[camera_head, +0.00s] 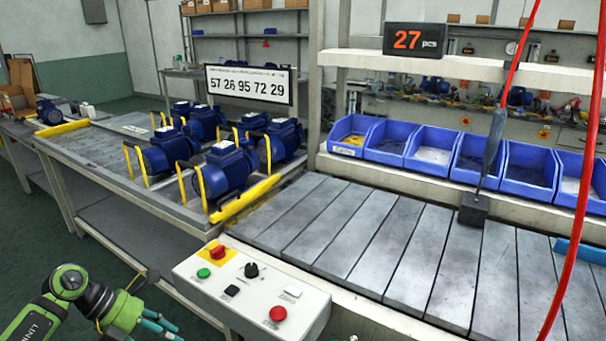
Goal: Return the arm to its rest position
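My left arm, green and black, comes in at the bottom left corner. What seems to be my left gripper (160,325), with dark teal finger-like parts, is at the bottom edge, left of the control box (250,285) and apart from it. It is small and partly cut off by the frame, so I cannot tell whether it is open or shut. I see nothing held in it. My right arm and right gripper are not in view.
Several blue pumps (225,170) stand among yellow brackets on the left table (95,155). A slatted line (350,240) runs right of the control box, with blue bins (432,145) behind it. A red hose (580,190) and a dark hanging tool (490,150) hang at the right.

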